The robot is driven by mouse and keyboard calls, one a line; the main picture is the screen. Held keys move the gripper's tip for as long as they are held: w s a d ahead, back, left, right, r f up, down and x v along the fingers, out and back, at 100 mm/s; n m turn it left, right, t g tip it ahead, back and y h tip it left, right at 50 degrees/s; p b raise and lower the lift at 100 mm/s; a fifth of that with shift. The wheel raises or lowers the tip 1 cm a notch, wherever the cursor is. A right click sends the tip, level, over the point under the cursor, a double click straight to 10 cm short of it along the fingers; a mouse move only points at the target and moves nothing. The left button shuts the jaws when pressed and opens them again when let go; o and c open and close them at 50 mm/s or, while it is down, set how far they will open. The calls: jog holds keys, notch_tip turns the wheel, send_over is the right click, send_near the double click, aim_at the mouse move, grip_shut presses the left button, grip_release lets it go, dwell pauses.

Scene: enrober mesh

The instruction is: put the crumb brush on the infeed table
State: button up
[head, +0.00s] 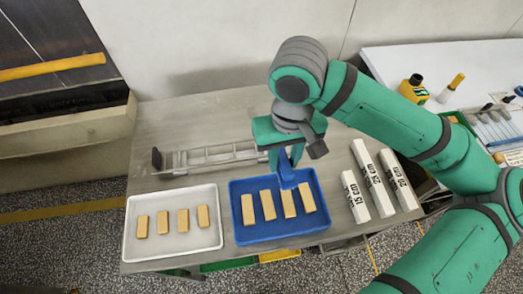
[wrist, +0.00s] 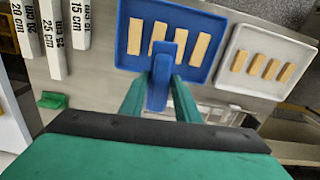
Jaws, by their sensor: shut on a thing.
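My gripper (head: 287,160) is shut on a blue thing that looks like the crumb brush (head: 287,178). It points down over the back part of the blue tray, and I cannot tell whether it touches the tray. In the wrist view the brush (wrist: 159,80) stands between the two green fingers (wrist: 160,95), and its lower end overlaps the tray and biscuits. The grey metal table (head: 190,120), which appears to be the infeed table, lies below. My gripper and forearm hide part of it.
The blue tray (head: 238,232) and the white tray (head: 130,250) hold several biscuits each. A wire mesh frame (head: 205,155) lies behind them. Bare table shows at back left.

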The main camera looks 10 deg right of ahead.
jog(key=shift+s+d+f+m, duration=0.15)
jog(key=shift+d+m, duration=0.15)
jog(key=shift+d, duration=0.4)
jog(key=w+d+f, duration=0.6)
jog(key=w, duration=0.1)
jog(key=w+d+f, duration=0.2)
jog(key=w+f, duration=0.1)
jog(key=shift+w+d+f, duration=0.3)
jog(key=shift+d, duration=0.1)
jog(key=shift+w+d+f, duration=0.1)
jog(key=shift+w+f, duration=0.05)
jog(key=shift+f, duration=0.75)
jog(key=shift+w+d+f, duration=0.1)
jog(key=shift+f, duration=0.75)
jog(key=shift+f, duration=0.15)
jog(key=o, duration=0.8)
